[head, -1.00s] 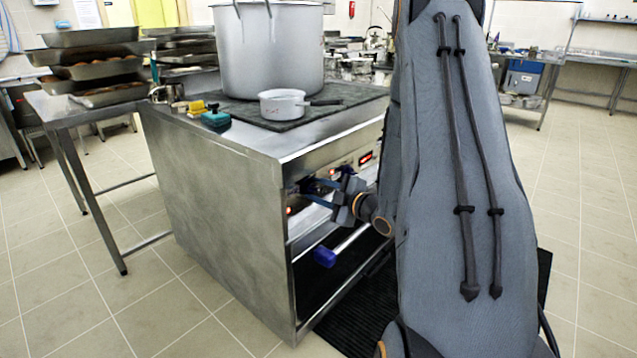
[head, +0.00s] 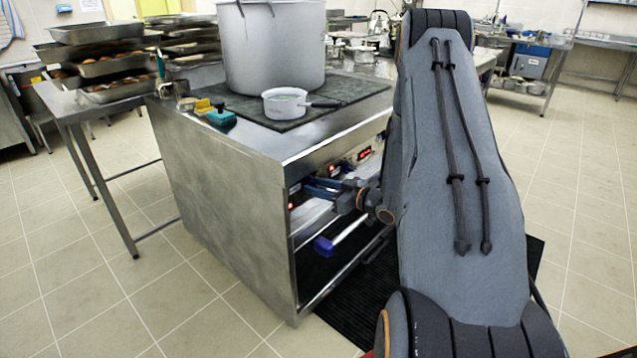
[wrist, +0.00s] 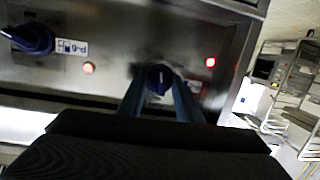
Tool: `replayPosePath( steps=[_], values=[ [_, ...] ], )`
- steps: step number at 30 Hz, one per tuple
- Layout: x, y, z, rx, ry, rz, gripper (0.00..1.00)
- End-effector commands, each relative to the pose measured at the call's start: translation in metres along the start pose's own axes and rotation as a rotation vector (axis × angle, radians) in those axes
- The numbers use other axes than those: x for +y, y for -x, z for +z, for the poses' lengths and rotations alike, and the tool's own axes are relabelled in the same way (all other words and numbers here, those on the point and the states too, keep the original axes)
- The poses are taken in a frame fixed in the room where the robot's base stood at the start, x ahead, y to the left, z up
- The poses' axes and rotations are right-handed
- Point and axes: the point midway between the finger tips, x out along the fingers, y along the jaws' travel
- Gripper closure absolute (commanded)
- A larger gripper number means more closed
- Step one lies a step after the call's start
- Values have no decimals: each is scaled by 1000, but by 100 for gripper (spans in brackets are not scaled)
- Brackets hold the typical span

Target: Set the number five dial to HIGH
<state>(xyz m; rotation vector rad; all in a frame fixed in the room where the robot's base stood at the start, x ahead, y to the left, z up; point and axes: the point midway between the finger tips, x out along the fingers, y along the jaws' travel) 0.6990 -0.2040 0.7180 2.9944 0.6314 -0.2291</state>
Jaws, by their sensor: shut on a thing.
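A dark blue dial (wrist: 159,79) sits on the steel front panel (wrist: 110,50) in the middle of the wrist view. My gripper (wrist: 160,92) is shut on this dial, with one blue finger on each side of it. The dial's pale pointer line looks about upright in the picture. Its label is mostly hidden behind a finger, so I cannot read its number. In the head view my gripper (head: 318,190) reaches the stove front from the right, and the dial is hidden there.
A second blue dial (wrist: 32,38) with a white label is at the left. Red lamps (wrist: 210,62) are lit on the panel. A large pot (head: 270,50) and a small saucepan (head: 285,103) stand on the stove top. A blue-ended rail (head: 324,246) runs below the panel.

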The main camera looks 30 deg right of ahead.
Motion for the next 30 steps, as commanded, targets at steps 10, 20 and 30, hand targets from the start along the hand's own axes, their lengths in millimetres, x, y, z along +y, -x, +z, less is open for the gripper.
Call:
replayPosePath(
  steps=[10, 20, 30],
  values=[
    [0, 1, 1, 22, -326, -52, 91],
    [0, 0, 3, 42, -624, -100, 91],
    [0, 0, 3, 59, -843, -134, 91]
  ],
)
